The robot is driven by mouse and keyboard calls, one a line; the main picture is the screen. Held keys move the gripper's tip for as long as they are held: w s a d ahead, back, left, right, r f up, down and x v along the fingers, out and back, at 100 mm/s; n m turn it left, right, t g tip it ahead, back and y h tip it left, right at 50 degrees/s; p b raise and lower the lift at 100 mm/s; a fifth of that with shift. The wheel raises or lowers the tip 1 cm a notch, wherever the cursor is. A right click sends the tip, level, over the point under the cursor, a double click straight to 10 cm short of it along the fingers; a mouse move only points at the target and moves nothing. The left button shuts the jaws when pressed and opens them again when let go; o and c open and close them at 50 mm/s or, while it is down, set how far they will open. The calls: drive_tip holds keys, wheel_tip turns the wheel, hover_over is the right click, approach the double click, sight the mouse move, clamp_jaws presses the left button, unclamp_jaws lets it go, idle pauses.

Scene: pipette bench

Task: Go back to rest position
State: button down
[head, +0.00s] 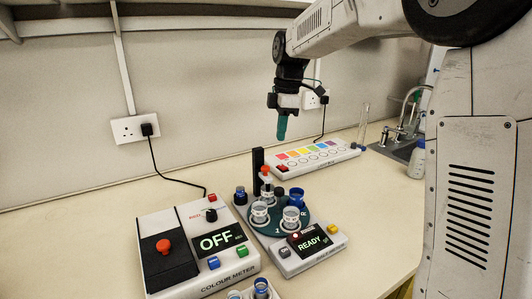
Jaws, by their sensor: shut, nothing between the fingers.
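My gripper (282,127) hangs pointing down in the upper middle of the head view, with teal fingertips. It is shut and empty. It is in the air, above and behind the carousel device, apart from everything on the bench. My arm reaches in from the upper right.
A colour meter (200,276) reading OFF stands at the front left. Beside it a carousel device (297,263) reads READY and carries several vials. A colour-strip panel (305,157), a glass tube (363,124), a bottle (417,159) and a sink (398,150) lie further back.

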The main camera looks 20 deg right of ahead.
drive_tip(key=shift+r, duration=0.65)
drive_tip(key=s+f+m, duration=0.3)
drive_tip(key=s+m, duration=0.5)
drive_tip(key=s, duration=1)
drive_tip(key=s+f+m+t+h, duration=0.1)
drive_tip(key=s+f+m, duration=0.2)
drive_tip(key=s+m, duration=0.5)
drive_tip(key=s, duration=1)
drive_tip(key=shift+s+d, duration=0.2)
drive_tip(key=shift+s, duration=0.05)
